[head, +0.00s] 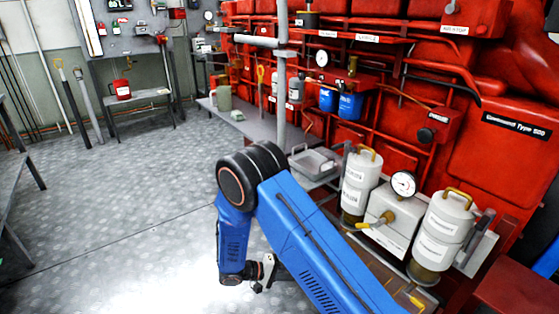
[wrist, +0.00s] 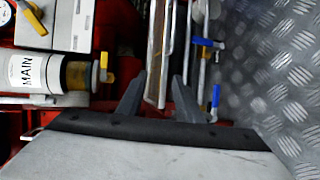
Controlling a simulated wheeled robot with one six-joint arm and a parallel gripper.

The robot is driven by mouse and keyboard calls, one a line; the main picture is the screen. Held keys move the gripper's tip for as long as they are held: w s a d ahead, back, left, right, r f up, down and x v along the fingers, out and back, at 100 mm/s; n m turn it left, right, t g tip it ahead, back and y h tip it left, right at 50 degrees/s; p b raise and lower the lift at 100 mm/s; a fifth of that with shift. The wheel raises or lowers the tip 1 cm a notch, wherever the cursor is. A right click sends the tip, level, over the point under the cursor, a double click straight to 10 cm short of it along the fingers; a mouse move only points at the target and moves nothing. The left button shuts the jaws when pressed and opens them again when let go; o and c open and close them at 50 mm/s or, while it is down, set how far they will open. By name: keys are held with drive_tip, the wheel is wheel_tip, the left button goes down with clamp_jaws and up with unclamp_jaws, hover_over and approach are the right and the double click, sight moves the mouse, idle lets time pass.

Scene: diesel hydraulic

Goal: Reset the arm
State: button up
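My blue arm reaches in from the bottom of the head view, bends at the dark elbow joint and hangs down over the floor. My gripper (head: 266,274) shows small and partly hidden behind the blue link. In the wrist view, the two dark fingers of my gripper (wrist: 158,80) are spread apart. A pale metal rail or frame edge (wrist: 155,60) shows between and beyond them; I cannot tell its distance. I see nothing held.
Red machinery fills the right, with white canisters (head: 360,180) and a pressure gauge (head: 403,184). A metal tray (head: 314,162) lies behind the arm. Blue-handled valves (wrist: 215,97) show right of the fingers. The left floor (head: 110,220) is mostly clear.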

drive_tip(key=s+d+r+m+g+y, duration=0.1)
drive_tip(key=s+d+r+y, duration=0.3)
drive_tip(key=r, duration=0.5)
drive_tip(key=s+d+r+m+g+y, duration=0.1)
drive_tip(key=d+r+g, duration=0.1)
drive_tip(key=d+r, duration=0.5)
drive_tip(key=s+d+r+m+g+y, duration=0.1)
drive_tip(key=s+d+r+y, duration=0.25)
drive_tip(key=r, duration=0.65)
drive_tip(key=s+d+r+t+y, duration=0.3)
drive_tip(key=s+r, duration=0.3)
drive_tip(key=s, duration=0.3)
drive_tip(key=s+d+r+t+y, duration=0.3)
drive_tip(key=s+r, duration=0.3)
drive_tip(key=s, duration=0.3)
drive_tip(key=shift+s+d+r, duration=0.3)
drive_tip(key=shift+d+r, duration=0.05)
drive_tip(key=shift+d, duration=0.35)
idle(1.1)
